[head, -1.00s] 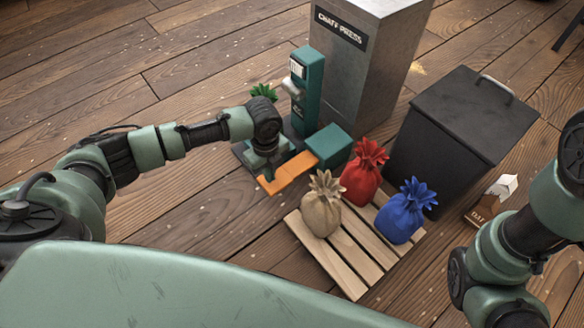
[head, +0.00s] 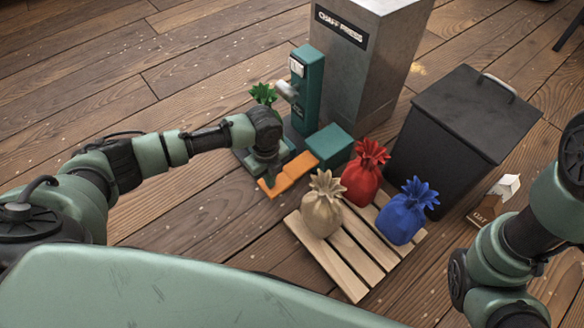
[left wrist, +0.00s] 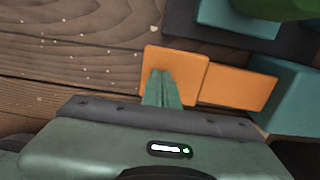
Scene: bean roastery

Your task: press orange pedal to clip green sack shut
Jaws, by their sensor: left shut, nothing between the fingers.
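The orange pedal (head: 297,168) sticks out from the foot of the teal clipping machine (head: 305,90). It also shows in the left wrist view (left wrist: 237,86), with a visible seam between its end plate and its inner part. My left gripper (head: 268,178) is shut and empty, pointing down at the pedal's end plate. In the left wrist view its fingertips (left wrist: 161,75) overlap that plate and seem to touch it. The green sack (head: 263,93) stands left of the machine's column below its pale head; my wrist hides most of it. My right arm is at the right edge, its gripper out of view.
A wooden pallet (head: 325,259) holds a beige sack (head: 322,210), a red sack (head: 362,178) and a blue sack (head: 404,215), close right of the pedal. A grey chaff press (head: 370,70) and a dark lidded bin (head: 445,140) stand behind. A small carton (head: 487,212) lies right.

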